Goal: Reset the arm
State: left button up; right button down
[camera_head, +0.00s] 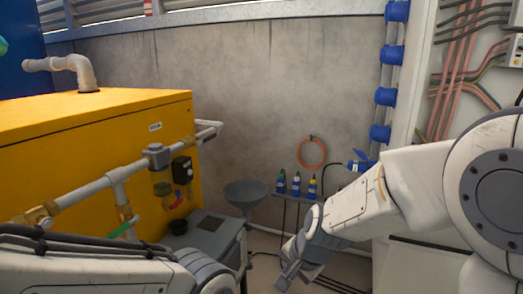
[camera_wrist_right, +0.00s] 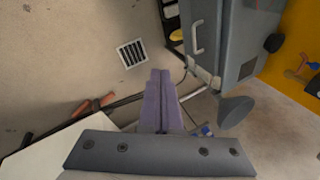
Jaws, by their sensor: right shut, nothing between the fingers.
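My right arm (camera_head: 345,212) comes in from the right in the head view and reaches down toward the lower middle. Its gripper (camera_head: 287,276) points down and left, above the floor, clear of the things around it. In the right wrist view the two fingers (camera_wrist_right: 159,76) lie together, shut and empty, with floor beyond them. My left arm (camera_head: 90,272) crosses the lower left corner of the head view. Its gripper is outside the picture.
A yellow tank housing (camera_head: 90,135) with pipes and valves stands at left, a grey box (camera_head: 207,235) before it. A grey funnel (camera_head: 246,192) and a small shelf with several bottles (camera_head: 297,184) are by the back wall. A floor grate (camera_wrist_right: 131,54) lies left of my fingers.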

jog(key=s+d+f+n+g+h, duration=0.1)
jog(key=s+d+f+n+h, duration=0.1)
jog(key=s+d+n, duration=0.35)
jog(key=s+d+f+n+h, duration=0.1)
jog(key=s+d+f+n, duration=0.15)
jog(key=d, duration=0.55)
jog(key=s+a+r+n+g+y, duration=0.1)
jog(key=s+a+r+n, duration=0.25)
jog(key=s+a, duration=0.35)
jog(key=s+a+r+n+g, duration=0.25)
jog(key=s+a+n, duration=0.25)
jog(key=s+a, duration=0.25)
notch_tip(320, 180, up, 32)
jog(key=p, duration=3.2)
jog(key=shift+w+d+r+m+t, duration=0.2)
jog(key=shift+d+r+m+t, duration=0.05)
jog(key=shift+d+m+t, duration=0.1)
jog(key=shift+a, duration=0.1)
